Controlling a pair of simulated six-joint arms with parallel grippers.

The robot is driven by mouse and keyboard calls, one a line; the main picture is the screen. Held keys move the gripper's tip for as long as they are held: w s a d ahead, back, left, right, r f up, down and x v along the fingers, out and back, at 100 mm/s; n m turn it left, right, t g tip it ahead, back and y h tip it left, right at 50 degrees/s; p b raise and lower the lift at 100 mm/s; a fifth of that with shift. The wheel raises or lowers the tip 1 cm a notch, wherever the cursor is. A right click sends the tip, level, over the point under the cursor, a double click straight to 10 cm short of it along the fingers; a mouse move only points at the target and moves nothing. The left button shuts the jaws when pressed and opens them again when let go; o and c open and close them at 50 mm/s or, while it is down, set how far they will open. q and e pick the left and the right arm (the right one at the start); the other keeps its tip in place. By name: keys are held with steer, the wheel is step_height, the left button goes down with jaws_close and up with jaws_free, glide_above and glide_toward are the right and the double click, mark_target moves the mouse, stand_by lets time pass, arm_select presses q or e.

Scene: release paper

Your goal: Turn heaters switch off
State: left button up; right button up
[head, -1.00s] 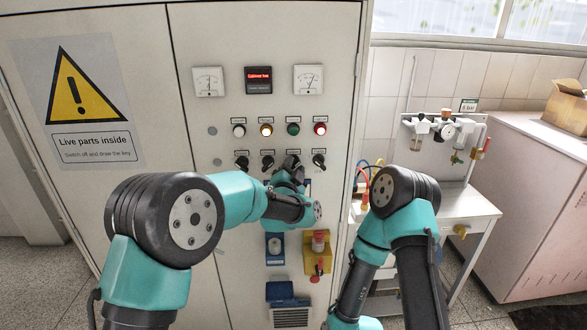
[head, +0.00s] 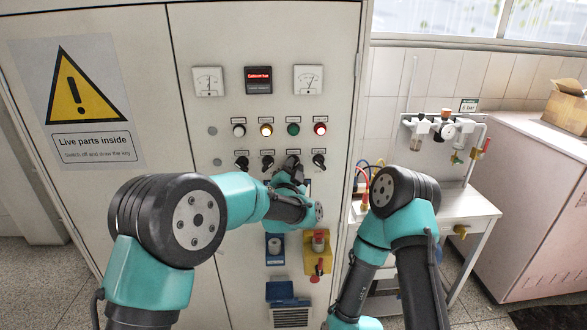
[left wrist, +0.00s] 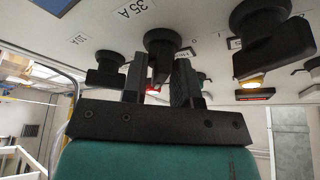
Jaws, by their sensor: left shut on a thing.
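The grey cabinet front carries a row of black rotary switches: a far-left one (head: 242,161), a second one (head: 267,162), a third one (head: 292,162) and a far-right one (head: 319,161). Their labels are too small to read in the head view. My left gripper (head: 290,174) is at the third switch. In the left wrist view, the fingers of my left gripper (left wrist: 158,78) are shut on either side of a black switch knob (left wrist: 160,42). The fingers partly hide that knob. My right gripper is out of view.
White (head: 239,130), yellow (head: 266,130), green (head: 293,129) and red (head: 320,129) lamps sit above the switches. A blue socket (head: 275,248) and a yellow switch plate (head: 318,252) lie below my left forearm. A white bench (head: 470,208) stands right of the cabinet.

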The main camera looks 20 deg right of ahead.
arm_select(q)
steer(key=n+t+y, duration=0.1)
steer(key=n, duration=0.2)
steer(key=n+t+y, duration=0.1)
steer(key=n, duration=0.2)
steer(key=shift+d+f+y, duration=0.1)
steer(key=shift+y, duration=0.2)
steer(key=n+y, duration=0.1)
steer(key=n, duration=0.2)
steer(key=n+t+y, duration=0.1)
steer(key=n+y, duration=0.1)
steer(key=n, duration=0.1)
steer(key=shift+n, duration=0.4)
steer(key=shift+d+n+g+y, duration=0.15)
steer(key=shift+n+y, duration=0.8)
steer(key=shift+n, duration=1)
steer(key=shift+a+n+g+y, duration=0.1)
steer(key=shift+n+y, duration=0.8)
steer(key=shift+n, duration=1)
steer(key=shift+d+n+g+y, duration=0.15)
steer(key=shift+n+y, duration=0.8)
steer(key=shift+n, duration=1)
steer(key=o, duration=0.7)
steer(key=shift+c, duration=0.2)
steer(key=shift+r, duration=0.25)
